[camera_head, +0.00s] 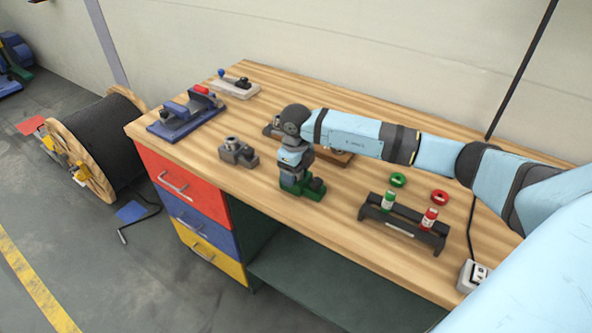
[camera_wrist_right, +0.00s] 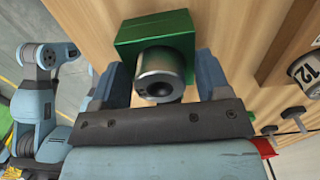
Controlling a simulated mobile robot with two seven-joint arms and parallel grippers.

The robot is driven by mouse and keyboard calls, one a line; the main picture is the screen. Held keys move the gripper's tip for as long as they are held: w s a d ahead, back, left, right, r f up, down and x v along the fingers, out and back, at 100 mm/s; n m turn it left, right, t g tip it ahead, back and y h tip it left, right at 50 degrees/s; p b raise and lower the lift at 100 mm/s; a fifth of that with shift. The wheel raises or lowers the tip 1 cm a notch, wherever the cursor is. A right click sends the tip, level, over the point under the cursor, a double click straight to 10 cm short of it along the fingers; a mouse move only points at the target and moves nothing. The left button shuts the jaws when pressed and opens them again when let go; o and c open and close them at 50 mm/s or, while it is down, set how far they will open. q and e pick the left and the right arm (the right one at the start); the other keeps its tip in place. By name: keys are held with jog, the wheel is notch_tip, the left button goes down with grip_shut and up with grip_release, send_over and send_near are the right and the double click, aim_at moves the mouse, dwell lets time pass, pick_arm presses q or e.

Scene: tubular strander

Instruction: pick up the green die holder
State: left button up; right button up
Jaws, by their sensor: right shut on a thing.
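The green die holder (camera_head: 303,187) is on the wooden workbench near its front edge, below my right gripper (camera_head: 293,168). In the right wrist view the green die holder (camera_wrist_right: 153,36) shows as a green block with a silver cylinder (camera_wrist_right: 160,75) rising from it. The fingers of my right gripper (camera_wrist_right: 165,80) are on both sides of this cylinder, shut on it. The gripper hides part of the holder in the head view. Whether the holder touches the bench or is just above it, I cannot tell. My left gripper does not show in the head view.
A grey die holder (camera_head: 238,152) stands to the left. A black rack (camera_head: 402,228) with a green and a red bottle is to the right, with green (camera_head: 398,180) and red (camera_head: 440,197) rings behind it. Blue (camera_head: 186,118) and white-based (camera_head: 235,88) fixtures stand at the far left.

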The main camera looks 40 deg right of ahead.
jog(key=shift+w+r+p, duration=0.1)
jog(key=shift+r+p, duration=0.2)
jog(key=shift+r, duration=0.15)
jog(key=shift+r+p, duration=2.55)
jog(key=shift+r, duration=2.1)
